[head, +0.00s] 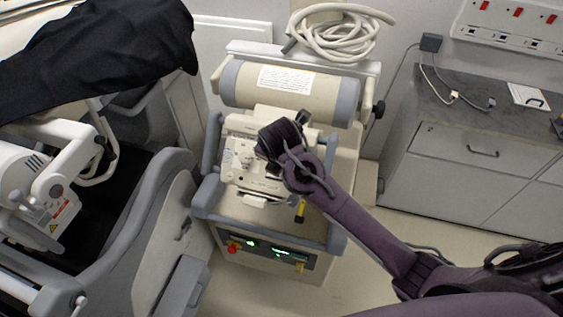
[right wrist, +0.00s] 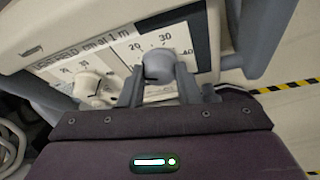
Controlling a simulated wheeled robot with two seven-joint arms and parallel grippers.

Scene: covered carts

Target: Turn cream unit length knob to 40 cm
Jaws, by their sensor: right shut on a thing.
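The cream unit (head: 290,87) stands in the middle of the head view, with its control panel (head: 240,155) facing up. My right gripper (head: 272,160) is at the right part of this panel, and the hand hides the knob there. In the right wrist view my right gripper (right wrist: 158,84) has one finger on each side of a grey knob (right wrist: 158,64) and is shut on it. The scale around it shows 20, 30 and 40, with 40 at lower right. The knob's pointer mark cannot be made out. My left gripper is not in view.
A second, cream knob (right wrist: 94,88) with its own scale sits left of the held one. A covered cart with black cloth (head: 110,45) stands at left. A grey-topped cabinet (head: 480,120) is at right. A coiled hose (head: 335,35) lies behind the unit.

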